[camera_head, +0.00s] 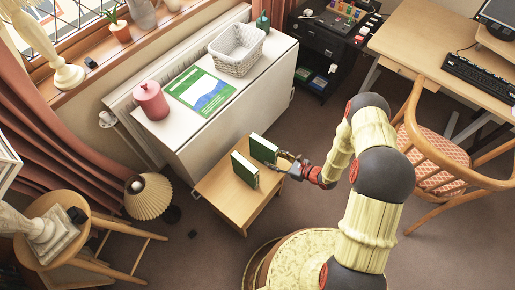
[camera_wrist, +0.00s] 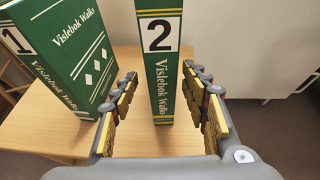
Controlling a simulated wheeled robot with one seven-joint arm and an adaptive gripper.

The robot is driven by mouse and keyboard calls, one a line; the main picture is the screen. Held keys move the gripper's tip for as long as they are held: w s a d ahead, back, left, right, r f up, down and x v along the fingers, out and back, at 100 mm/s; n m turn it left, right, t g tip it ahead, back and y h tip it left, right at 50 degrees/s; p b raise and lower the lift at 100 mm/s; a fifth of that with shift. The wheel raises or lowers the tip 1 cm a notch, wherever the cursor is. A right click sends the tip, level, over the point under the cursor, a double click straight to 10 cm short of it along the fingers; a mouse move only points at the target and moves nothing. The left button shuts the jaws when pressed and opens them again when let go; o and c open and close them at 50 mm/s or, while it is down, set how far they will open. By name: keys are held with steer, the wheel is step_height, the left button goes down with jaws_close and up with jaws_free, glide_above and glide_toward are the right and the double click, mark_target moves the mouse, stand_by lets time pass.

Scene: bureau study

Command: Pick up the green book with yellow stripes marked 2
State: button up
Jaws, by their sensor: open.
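The green book marked 2 (camera_wrist: 160,70) stands upright in the middle of the wrist view, its spine towards me, with yellow stripes and "Vislebok Walks" in white. In the head view this book (camera_head: 264,149) stands at the back of a small wooden table. A second green book, marked 1 (camera_wrist: 65,55), stands turned at an angle to its left; it also shows in the head view (camera_head: 244,170). My gripper (camera_wrist: 160,85) is open and empty, its fingers on either side of the line to book 2's spine. I cannot tell whether the fingertips overlap the spine.
The small wooden table (camera_head: 220,190) is otherwise bare. A white cabinet (camera_head: 205,135) stands behind it, with a red canister (camera_head: 151,101), a green-covered flat item (camera_head: 199,93) and a white basket (camera_head: 237,48) on top. A chair (camera_head: 440,160) stands right of my arm.

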mark_target(261, 153)
steer(key=b+x, duration=0.3)
steer(key=x, duration=0.5)
steer(key=shift+w+r, duration=0.1)
steer(key=shift+w, duration=0.15)
steer(key=shift+c, duration=0.9)
jaws_close()
steer(key=shift+r, duration=0.1)
